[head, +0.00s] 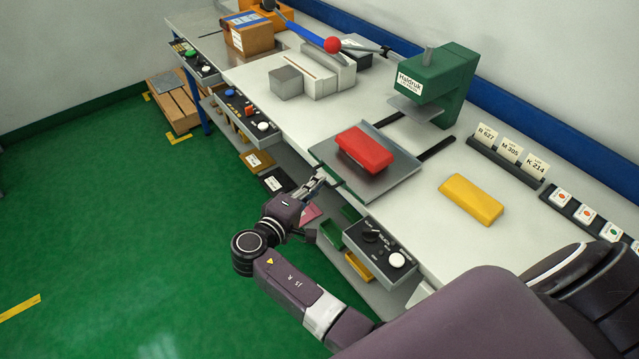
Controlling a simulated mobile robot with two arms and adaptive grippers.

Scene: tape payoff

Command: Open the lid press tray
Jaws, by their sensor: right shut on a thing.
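The lid press tray (396,184) is a flat grey plate on the white bench, in front of the green press (455,85). A red block (365,149) lies on it. Dark rails (437,148) show between the tray and the press, and the tray sits clear of the press head. My right gripper (319,181) is at the tray's front edge, shut on what seems to be its handle; the fingers largely hide the handle. My left gripper is not in view.
A yellow block (471,199) lies on the bench right of the tray. A control box (381,253) hangs at the bench's front edge near my right arm. A white fixture with a red-knobbed lever (333,45) stands further left.

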